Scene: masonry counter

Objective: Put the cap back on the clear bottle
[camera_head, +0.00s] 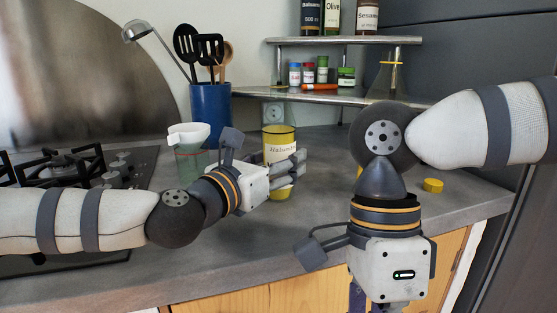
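A yellow-tinted jar with a pale label (279,146) stands upright on the counter in the middle of the head view; I cannot tell for sure whether it is the clear bottle. Its top shows a yellow rim. My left gripper (293,170) reaches from the left across the jar's lower part and hides it. Whether the fingers are closed on the jar is unclear. A small round yellow cap (433,185) lies on the counter at the right, apart from both grippers. My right gripper (360,303) points down at the front edge, with its fingertips cut off by the frame.
A clear vessel with a white top (189,150) stands left of the jar. A blue utensil holder (210,112) is behind it, and a stove (75,170) is at the left. A shelf (330,95) holds small jars. A yellow sliver shows behind my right arm.

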